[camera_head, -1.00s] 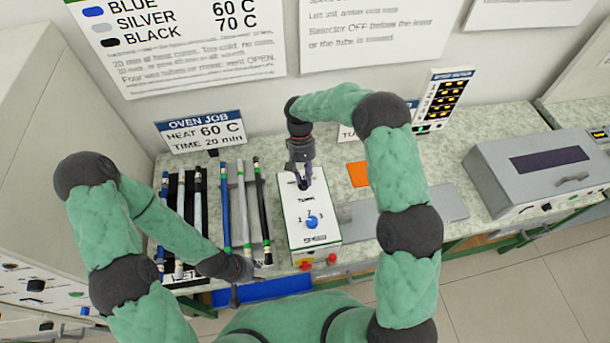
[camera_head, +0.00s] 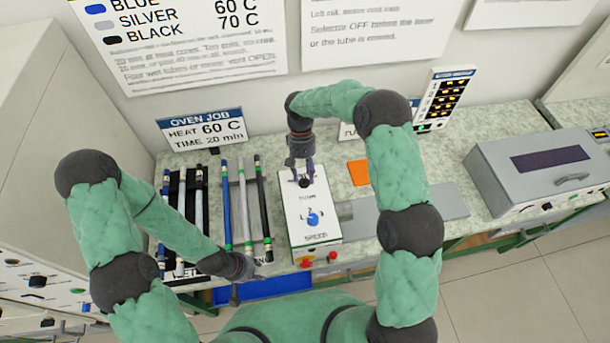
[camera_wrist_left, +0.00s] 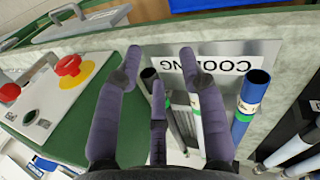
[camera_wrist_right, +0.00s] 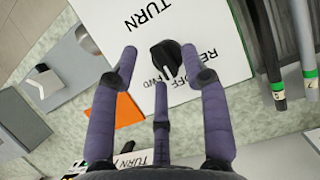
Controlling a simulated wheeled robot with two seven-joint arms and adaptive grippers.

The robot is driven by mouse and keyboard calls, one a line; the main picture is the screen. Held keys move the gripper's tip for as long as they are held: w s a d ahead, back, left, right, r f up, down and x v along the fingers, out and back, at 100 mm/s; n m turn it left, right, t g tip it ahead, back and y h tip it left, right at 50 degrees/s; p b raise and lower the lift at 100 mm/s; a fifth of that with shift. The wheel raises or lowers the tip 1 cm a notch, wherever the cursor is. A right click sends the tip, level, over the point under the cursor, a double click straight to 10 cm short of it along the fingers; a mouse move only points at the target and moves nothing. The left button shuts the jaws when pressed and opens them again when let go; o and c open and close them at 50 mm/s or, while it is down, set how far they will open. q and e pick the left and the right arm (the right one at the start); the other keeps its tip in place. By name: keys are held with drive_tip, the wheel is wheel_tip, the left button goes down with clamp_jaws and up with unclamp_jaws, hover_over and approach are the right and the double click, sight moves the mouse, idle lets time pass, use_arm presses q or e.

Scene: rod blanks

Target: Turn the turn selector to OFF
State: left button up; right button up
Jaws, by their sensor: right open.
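The turn selector is a black round knob (camera_wrist_right: 165,58) with a small white mark on the white control box (camera_head: 296,219). REV, OFF and FWD are printed beside it in the right wrist view; I cannot tell for certain which word the mark meets. My right gripper (camera_wrist_right: 160,60) is open, its fingertips on either side of the knob; I see no clear contact. It also shows in the head view at the upper end of the box (camera_head: 303,178). My left gripper (camera_wrist_left: 159,58) is open and empty above the bench front near the COOLING label.
A blue SPEED knob (camera_head: 312,219) and a red button (camera_head: 306,262) sit lower on the box. Several rods (camera_head: 226,205) lie in a rack to its left. An orange square (camera_head: 358,173) and a grey plate (camera_head: 440,203) lie to its right.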

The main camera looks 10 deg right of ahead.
drive_tip(key=v, duration=1)
drive_tip(key=shift+r, duration=0.4)
drive_tip(key=shift+w, duration=0.1)
